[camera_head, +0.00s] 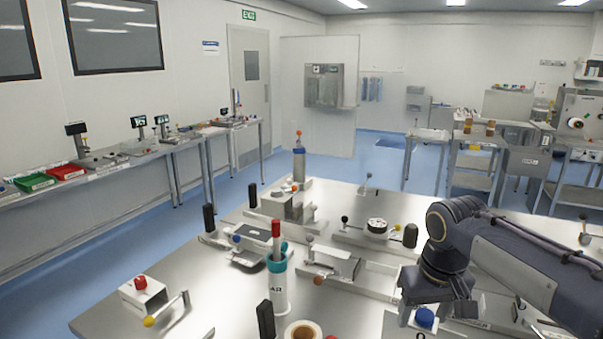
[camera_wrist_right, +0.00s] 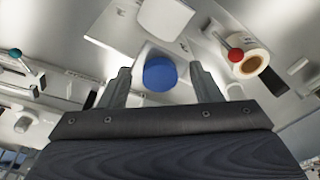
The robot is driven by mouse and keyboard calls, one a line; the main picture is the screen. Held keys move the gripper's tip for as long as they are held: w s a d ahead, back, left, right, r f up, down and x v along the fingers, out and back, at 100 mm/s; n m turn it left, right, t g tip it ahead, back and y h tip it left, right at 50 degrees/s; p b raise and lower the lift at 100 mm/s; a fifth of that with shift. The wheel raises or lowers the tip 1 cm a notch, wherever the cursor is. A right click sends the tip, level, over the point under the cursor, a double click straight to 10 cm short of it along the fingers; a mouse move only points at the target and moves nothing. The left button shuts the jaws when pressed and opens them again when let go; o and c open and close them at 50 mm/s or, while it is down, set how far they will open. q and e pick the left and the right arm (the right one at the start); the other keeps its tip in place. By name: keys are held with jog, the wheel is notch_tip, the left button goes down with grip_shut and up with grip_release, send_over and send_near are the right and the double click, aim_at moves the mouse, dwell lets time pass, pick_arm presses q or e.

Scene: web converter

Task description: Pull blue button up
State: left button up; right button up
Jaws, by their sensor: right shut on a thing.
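The blue button (camera_head: 425,317) is a round blue cap at the bottom right of the head view, on a pale box (camera_head: 395,325) on the table. In the right wrist view the blue button (camera_wrist_right: 160,75) shows between the two grey fingers. My right gripper (camera_wrist_right: 160,70) is shut on it, with one finger on either side. In the head view my right arm reaches in from the right and the gripper is just above and behind the button. The button's stem is hidden. My left gripper is not in view.
A tape roll (camera_head: 303,332) and a white cylinder with a teal rim (camera_head: 277,290) stand left of the button. Several lever fixtures, including one with a red button (camera_head: 140,283), sit on the steel table. Bare table (camera_head: 215,290) shows between fixtures.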

aim_at(423, 310)
jog(key=shift+r, duration=0.4)
jog(key=o, duration=1.2)
jog(key=shift+f, duration=0.1)
jog(key=shift+r+p, duration=2.2)
jog(key=shift+p, duration=0.1)
jog(key=shift+r+p, duration=0.45)
jog(key=shift+r, duration=0.35)
